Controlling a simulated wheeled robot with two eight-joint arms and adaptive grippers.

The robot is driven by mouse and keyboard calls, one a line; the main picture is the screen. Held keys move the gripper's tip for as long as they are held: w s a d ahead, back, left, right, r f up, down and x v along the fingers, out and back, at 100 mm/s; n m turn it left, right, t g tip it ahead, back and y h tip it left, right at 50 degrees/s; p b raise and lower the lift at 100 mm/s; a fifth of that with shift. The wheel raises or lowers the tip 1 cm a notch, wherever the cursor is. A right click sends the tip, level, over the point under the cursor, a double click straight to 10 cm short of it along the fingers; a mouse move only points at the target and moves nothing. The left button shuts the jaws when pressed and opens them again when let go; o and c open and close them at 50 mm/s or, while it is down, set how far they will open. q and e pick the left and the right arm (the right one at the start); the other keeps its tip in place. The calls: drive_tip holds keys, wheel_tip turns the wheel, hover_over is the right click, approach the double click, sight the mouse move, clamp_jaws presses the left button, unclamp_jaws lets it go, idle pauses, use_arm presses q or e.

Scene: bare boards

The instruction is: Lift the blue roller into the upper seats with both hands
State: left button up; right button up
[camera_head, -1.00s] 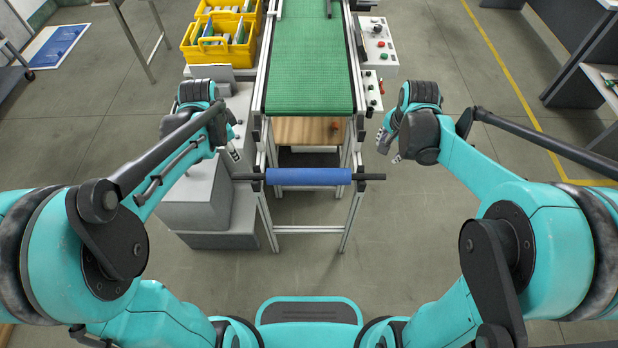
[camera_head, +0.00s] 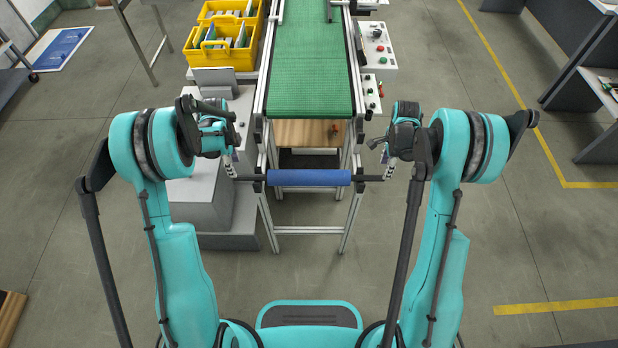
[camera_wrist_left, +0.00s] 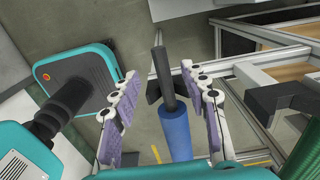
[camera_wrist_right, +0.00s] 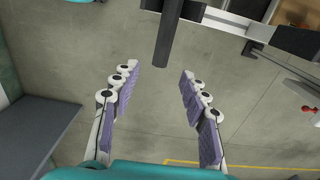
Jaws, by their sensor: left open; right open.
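The blue roller (camera_head: 309,178) lies level across the front of the conveyor frame, below the belt end, with a dark shaft sticking out at each side. My left gripper (camera_head: 232,168) is open at the left shaft end. In the left wrist view, the shaft and blue sleeve (camera_wrist_left: 175,132) show between the spread fingers (camera_wrist_left: 160,74). My right gripper (camera_head: 389,168) is open near the right shaft end. In the right wrist view, the dark shaft (camera_wrist_right: 167,42) shows just beyond the spread fingertips (camera_wrist_right: 160,72). I cannot clearly make out the upper seats.
The green conveyor belt (camera_head: 310,70) runs away behind the roller on an aluminium frame (camera_head: 268,215). Yellow bins (camera_head: 222,45) and a grey stepped block (camera_head: 200,205) stand at left. A control box (camera_head: 378,47) is at right. The floor in front is bare.

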sight(238, 175)
use_arm(q)
wheel_tip(238, 175, down, 8)
drive_tip(key=shift+r, duration=0.25)
use_arm(e)
wheel_tip(238, 175, down, 8)
drive_tip(key=shift+r, duration=0.25)
use_arm(q)
clamp_jaws()
use_arm(e)
clamp_jaws()
